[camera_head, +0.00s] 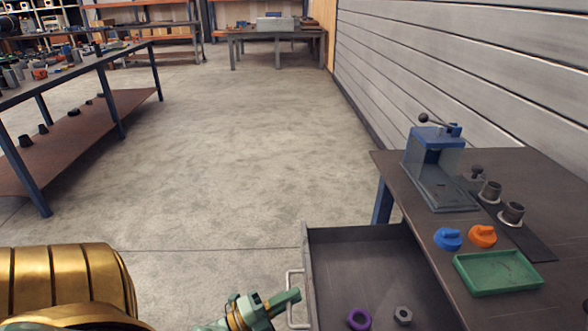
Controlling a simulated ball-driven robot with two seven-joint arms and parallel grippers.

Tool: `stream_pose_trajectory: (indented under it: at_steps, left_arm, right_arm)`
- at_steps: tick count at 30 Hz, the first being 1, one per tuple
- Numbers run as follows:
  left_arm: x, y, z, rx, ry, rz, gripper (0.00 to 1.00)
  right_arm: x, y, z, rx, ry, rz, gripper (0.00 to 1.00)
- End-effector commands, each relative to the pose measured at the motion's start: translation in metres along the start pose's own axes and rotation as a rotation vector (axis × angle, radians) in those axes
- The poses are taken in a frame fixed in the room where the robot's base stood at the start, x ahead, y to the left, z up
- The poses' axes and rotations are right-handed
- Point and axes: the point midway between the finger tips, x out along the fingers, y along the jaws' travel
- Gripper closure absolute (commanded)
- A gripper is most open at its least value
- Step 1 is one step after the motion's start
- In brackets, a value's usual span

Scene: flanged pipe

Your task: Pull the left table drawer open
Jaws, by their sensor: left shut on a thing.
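The left table drawer (375,262) stands pulled out from the dark workbench (555,215), so its grey inside is visible from above. A purple ring (359,319) and a grey nut (403,315) lie in it. A pale bar handle (291,281) is on the drawer's front, at its left side in the picture. My left gripper (288,299), green with a gold band, is at this handle and shut on it. The lower part of the drawer is cut off by the picture's edge. My right gripper is not in view.
On the workbench are a blue and grey press (437,165), a blue knob (447,239), an orange knob (482,236), a green tray (498,273) and dark flanged parts (512,212). The concrete floor left of the drawer is clear. Another long table (85,70) stands at the left.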

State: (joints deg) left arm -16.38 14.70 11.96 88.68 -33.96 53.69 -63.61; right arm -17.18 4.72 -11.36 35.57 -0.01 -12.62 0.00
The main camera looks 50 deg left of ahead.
Motion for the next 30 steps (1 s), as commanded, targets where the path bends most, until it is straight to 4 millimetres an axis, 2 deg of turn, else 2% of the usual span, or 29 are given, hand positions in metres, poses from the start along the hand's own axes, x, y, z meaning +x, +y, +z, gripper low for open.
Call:
stream_pose_trajectory:
  at_steps: [6, 7, 9, 23, 26, 30]
  left_arm:
    - [-0.001, 0.002, 0.000, 0.000, -0.001, 0.005, 1.00]
    - [-0.001, 0.002, -0.001, 0.000, -0.001, 0.005, 0.84]
    - [-0.001, 0.002, -0.001, -0.001, -0.001, 0.005, 0.68]
    - [-0.002, 0.001, 0.000, 0.000, -0.001, 0.002, 0.68]
    - [-0.012, 0.001, 0.000, -0.002, -0.001, 0.003, 0.68]
    - [-0.042, 0.001, 0.000, -0.002, -0.002, 0.007, 0.68]
  right_arm:
    - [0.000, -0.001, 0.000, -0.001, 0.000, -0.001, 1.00]
    - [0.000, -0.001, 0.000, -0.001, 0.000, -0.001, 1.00]
    - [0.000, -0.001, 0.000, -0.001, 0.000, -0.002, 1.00]
    - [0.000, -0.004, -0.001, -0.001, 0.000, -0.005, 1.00]
    - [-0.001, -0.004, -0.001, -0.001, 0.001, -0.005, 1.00]
    - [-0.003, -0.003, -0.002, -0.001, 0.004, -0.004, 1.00]
